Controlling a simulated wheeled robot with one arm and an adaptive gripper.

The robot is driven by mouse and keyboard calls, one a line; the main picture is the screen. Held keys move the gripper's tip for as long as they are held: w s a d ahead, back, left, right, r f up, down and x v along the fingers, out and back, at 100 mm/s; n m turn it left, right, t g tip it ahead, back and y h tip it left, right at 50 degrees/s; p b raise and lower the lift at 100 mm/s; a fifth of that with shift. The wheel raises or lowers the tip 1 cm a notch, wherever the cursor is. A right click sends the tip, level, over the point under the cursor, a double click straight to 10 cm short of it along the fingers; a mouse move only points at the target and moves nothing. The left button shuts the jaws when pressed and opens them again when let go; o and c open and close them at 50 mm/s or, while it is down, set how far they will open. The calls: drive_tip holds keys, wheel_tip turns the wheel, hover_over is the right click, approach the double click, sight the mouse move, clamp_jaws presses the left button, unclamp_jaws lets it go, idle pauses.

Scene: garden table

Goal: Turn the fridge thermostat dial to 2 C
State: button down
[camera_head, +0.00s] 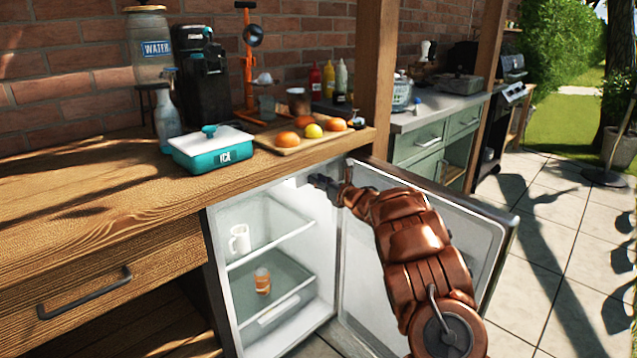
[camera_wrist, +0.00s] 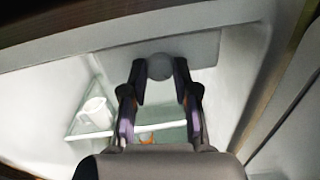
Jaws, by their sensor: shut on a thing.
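The fridge (camera_head: 216,262) stands open under the wooden counter, its door (camera_head: 362,290) swung out to the right. My gripper (camera_head: 322,182) reaches into the top of the fridge, near the upper right of the opening. In the wrist view the round grey thermostat dial (camera_wrist: 160,67) sits on a panel under the fridge ceiling. My gripper (camera_wrist: 160,82) has one finger on each side of the dial and is shut on it. The dial's markings and its setting cannot be read. In the head view my gripper hides the dial.
Inside the fridge, a white mug (camera_head: 239,239) stands on the upper shelf and an orange-labelled jar (camera_head: 263,281) stands lower. The counter edge (camera_head: 190,209) runs just above the opening. My arm passes in front of the open door. A teal ice box (camera_head: 210,152) stands on the counter.

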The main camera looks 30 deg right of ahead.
drive_tip(key=m, duration=0.4)
drive_tip(key=shift+r+m, duration=0.1)
drive_tip(key=shift+m, duration=0.2)
drive_tip(key=c, duration=0.9)
unclamp_jaws()
drive_tip(key=shift+o, duration=0.2)
drive_tip(key=shift+s, duration=0.1)
drive_tip(key=s+d, duration=0.2)
drive_tip(key=s, duration=0.9)
drive_tip(key=shift+s, duration=0.35)
drive_tip(key=shift+r, duration=0.15)
